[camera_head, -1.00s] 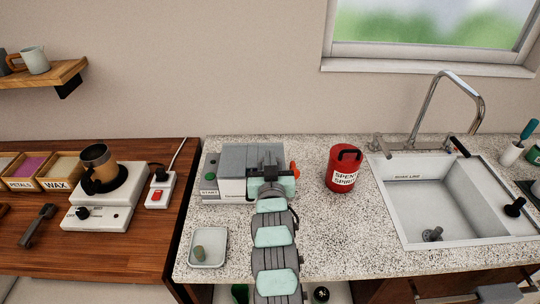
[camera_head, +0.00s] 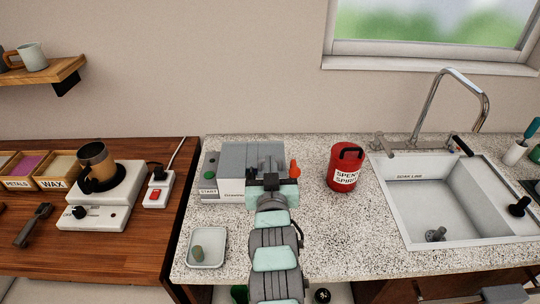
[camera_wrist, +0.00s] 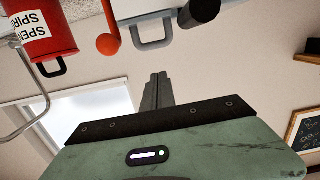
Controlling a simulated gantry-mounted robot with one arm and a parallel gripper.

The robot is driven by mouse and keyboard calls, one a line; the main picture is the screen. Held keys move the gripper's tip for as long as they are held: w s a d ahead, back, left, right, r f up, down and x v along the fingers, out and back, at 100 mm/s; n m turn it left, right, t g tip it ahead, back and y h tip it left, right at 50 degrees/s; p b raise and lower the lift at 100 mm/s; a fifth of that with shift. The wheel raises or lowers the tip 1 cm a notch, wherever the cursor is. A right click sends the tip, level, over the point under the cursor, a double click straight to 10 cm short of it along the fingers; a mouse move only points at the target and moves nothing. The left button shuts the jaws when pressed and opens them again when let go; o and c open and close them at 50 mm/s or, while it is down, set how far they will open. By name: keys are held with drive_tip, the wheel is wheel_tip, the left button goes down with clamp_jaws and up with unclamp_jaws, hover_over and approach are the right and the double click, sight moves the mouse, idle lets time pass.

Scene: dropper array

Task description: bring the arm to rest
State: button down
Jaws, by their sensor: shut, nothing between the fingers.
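My arm reaches up from the bottom of the head view, and my gripper (camera_head: 270,178) is at its end, in front of the grey dropper machine (camera_head: 235,160) on the speckled counter. In the wrist view the two dark fingers of my gripper (camera_wrist: 157,90) are together with nothing between them. They stand apart from the machine's grey handle (camera_wrist: 152,38) in that picture. The arm hides part of the machine's right front in the head view.
A red spent-spirit can (camera_head: 345,168) stands right of the machine, whose red knob (camera_head: 295,168) sticks out between. A small tray (camera_head: 222,262) with a greenish piece lies left of my arm. The sink (camera_head: 425,220) is at right. A white hotplate (camera_head: 115,215) is on the wooden counter.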

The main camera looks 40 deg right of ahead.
drive_tip(key=shift+f+p+v, duration=0.2)
drive_tip(key=shift+p+v, duration=0.05)
drive_tip(key=shift+v, duration=0.75)
drive_tip(key=shift+f+p+v, duration=0.15)
drive_tip(key=shift+p+v, duration=0.05)
drive_tip(key=shift+v, duration=0.8)
